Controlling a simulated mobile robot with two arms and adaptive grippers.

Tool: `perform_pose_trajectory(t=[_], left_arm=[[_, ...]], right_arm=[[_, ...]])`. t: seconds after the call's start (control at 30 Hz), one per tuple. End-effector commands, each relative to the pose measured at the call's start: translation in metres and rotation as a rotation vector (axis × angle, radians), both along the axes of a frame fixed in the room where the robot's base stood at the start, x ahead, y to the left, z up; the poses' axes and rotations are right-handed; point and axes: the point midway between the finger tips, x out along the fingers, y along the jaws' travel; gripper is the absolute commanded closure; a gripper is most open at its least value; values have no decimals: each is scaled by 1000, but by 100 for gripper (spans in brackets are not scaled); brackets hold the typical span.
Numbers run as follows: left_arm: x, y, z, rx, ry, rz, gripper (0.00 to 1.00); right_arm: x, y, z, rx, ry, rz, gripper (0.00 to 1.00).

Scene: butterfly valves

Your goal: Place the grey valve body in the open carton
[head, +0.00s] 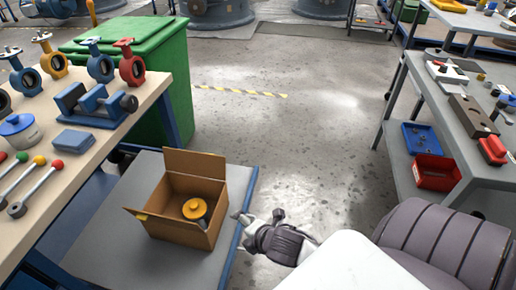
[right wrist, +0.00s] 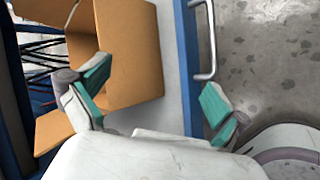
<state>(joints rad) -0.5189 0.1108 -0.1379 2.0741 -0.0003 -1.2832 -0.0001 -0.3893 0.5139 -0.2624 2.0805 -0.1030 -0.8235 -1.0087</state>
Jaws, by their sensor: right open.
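The open carton (head: 176,229) stands on a grey trolley top with its flaps up and out. Inside it is a round item with a yellow top and a greyish side (head: 194,208). I cannot tell any grey valve body for sure; a dark ring-shaped part (head: 4,102) is cut off at the left edge of the workbench. My right gripper (head: 243,230) is just right of the carton, by the trolley edge. In the right wrist view, its fingers (right wrist: 153,95) are spread and empty, with the carton (right wrist: 125,50) beyond the left finger. My left gripper is not in view.
The grey trolley (head: 125,195) has a blue rim and a handle (right wrist: 207,45). The workbench at left holds several coloured valves (head: 131,65), a blue vise (head: 92,100) and rods. A green bin (head: 130,45) stands behind. A grey bench (head: 440,100) is at right; floor between is clear.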

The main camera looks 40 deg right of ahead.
Motion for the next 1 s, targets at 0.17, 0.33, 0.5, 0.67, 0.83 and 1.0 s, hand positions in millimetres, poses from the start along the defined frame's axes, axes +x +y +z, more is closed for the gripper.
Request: perform_pose_trajectory(t=[0.17, 0.33, 0.5, 0.67, 0.83, 1.0], left_arm=[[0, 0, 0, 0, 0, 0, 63], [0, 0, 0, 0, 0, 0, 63], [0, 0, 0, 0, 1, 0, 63], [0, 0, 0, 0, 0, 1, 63], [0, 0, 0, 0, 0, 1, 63], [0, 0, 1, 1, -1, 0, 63]], right_arm=[[-64, 21, -50, 480, 265, -651, 0], [-110, 43, -72, 713, 420, -1095, 0], [-128, 51, -78, 779, 470, -1263, 0], [-128, 51, -78, 782, 471, -1272, 0], [-128, 51, -78, 781, 470, -1270, 0], [-128, 51, -78, 781, 469, -1268, 0]])
